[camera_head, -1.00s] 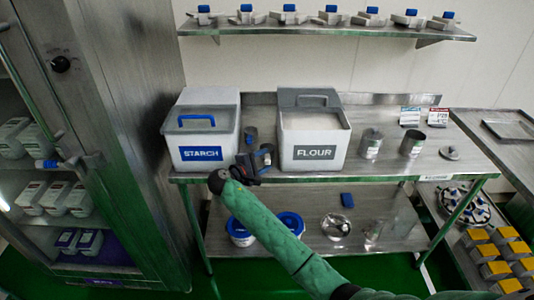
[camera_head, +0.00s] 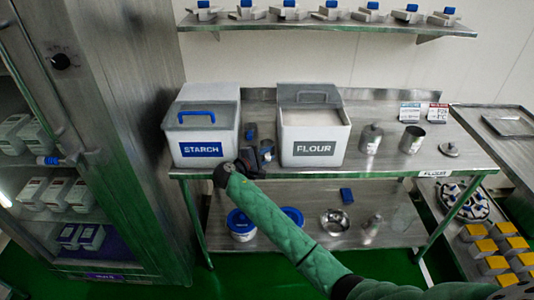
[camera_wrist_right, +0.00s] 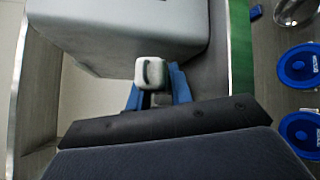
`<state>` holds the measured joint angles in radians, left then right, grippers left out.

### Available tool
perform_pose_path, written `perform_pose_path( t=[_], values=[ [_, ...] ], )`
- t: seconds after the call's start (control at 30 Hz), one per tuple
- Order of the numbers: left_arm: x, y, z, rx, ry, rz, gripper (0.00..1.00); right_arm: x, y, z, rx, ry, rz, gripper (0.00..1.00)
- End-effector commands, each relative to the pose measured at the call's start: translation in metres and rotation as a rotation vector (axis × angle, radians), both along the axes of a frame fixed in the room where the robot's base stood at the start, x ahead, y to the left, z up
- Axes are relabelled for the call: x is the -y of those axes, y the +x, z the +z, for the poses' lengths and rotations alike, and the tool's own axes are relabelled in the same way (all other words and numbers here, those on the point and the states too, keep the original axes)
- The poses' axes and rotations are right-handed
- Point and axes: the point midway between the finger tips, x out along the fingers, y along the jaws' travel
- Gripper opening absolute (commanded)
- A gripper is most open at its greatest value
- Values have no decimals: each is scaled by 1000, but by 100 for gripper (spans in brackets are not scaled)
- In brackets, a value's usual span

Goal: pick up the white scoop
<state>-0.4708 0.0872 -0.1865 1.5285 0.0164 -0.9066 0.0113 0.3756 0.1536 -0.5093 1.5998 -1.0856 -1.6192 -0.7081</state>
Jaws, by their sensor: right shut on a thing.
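My right gripper (camera_head: 262,153) is at the front of the steel table, in the gap between the starch bin and the flour bin. In the right wrist view its blue fingers (camera_wrist_right: 155,88) are closed around a small white piece with a dark slot (camera_wrist_right: 152,70), which appears to be part of the white scoop. The rest of the scoop is hidden or cannot be made out. In the head view the gripper and arm hide it. My left gripper is not in view.
The starch bin (camera_head: 202,132) and flour bin (camera_head: 312,135) flank the gripper closely. A dark cup-like object (camera_head: 251,131) is behind it. Metal canisters (camera_head: 370,138) stand to the right. Blue-lidded tubs (camera_head: 241,224) and a bowl (camera_head: 334,222) are on the lower shelf.

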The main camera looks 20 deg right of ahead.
Motion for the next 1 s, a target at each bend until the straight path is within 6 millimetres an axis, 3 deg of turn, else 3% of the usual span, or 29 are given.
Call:
perform_pose_path(
  t=[0.17,0.37,0.73,1.0],
  values=[
    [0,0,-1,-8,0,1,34,0,1,10,3,1,0,0],
    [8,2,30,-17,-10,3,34,-1,0,44,6,3,0,0],
    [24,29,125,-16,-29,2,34,-1,0,147,9,3,0,0],
    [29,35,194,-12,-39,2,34,0,0,220,8,2,1,0]
  ],
)
